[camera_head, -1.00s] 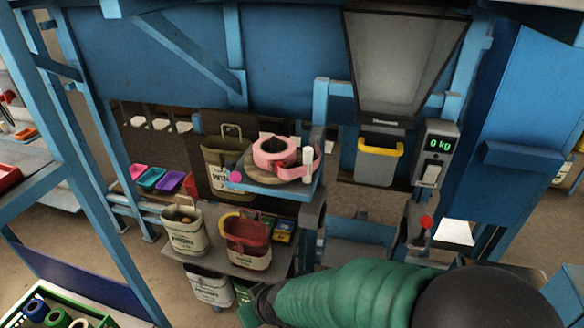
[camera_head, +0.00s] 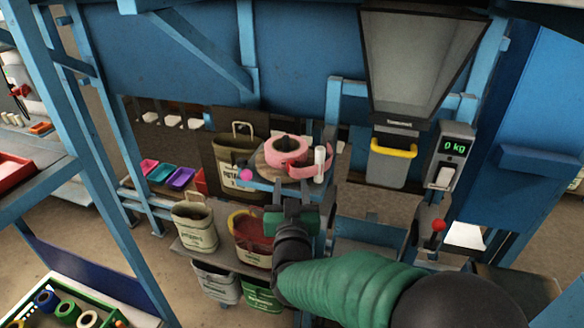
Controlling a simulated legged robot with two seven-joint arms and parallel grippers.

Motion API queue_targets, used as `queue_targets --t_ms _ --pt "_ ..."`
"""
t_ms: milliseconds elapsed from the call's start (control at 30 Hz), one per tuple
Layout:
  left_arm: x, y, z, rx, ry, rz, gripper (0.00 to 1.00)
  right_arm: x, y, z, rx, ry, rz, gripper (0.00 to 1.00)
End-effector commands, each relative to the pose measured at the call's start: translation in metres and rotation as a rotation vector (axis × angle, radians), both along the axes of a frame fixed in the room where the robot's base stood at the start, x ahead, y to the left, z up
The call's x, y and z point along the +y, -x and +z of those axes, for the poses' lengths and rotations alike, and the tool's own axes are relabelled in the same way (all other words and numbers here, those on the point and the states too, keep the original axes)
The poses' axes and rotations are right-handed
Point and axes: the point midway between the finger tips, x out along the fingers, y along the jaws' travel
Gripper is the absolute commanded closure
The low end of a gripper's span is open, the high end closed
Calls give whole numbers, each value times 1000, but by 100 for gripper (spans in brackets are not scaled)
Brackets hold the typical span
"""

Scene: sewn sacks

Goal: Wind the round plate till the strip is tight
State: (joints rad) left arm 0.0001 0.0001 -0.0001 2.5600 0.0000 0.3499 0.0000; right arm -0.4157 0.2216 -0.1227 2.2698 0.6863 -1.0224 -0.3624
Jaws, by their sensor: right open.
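The round plate (camera_head: 263,172) is a flat brown disc on a small blue shelf (camera_head: 262,185) in the middle of the view. A pink knob (camera_head: 245,175) sits at its left edge. A roll of pink strip (camera_head: 283,147) lies on the plate, and its loose band (camera_head: 308,166) runs right to a white upright post (camera_head: 320,160). I cannot tell how tight the band is. My right gripper (camera_head: 291,193) is open, just below and in front of the shelf, to the right of the knob and apart from it. My left gripper is not in view.
Sacks stand on a lower bench, a cream one (camera_head: 195,226) at left and a red-topped one (camera_head: 251,238) close to my right gripper. A hopper (camera_head: 412,60) hangs above a grey bin with a yellow handle (camera_head: 394,151).

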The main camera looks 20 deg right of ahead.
Motion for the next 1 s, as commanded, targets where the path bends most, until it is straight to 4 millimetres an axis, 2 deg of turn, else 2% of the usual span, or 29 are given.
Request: queue_targets --t_ms 100,300,633,933,1000 --pt "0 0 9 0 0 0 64 -9 -28 2 1 1 -2 57" --pt "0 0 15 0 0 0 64 -17 -58 1 0 1 0 57" --pt "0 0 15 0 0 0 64 -18 -63 0 0 0 1 57" --pt "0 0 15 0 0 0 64 -18 -63 0 0 0 1 96" --pt "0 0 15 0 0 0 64 -18 -63 0 0 0 1 100"
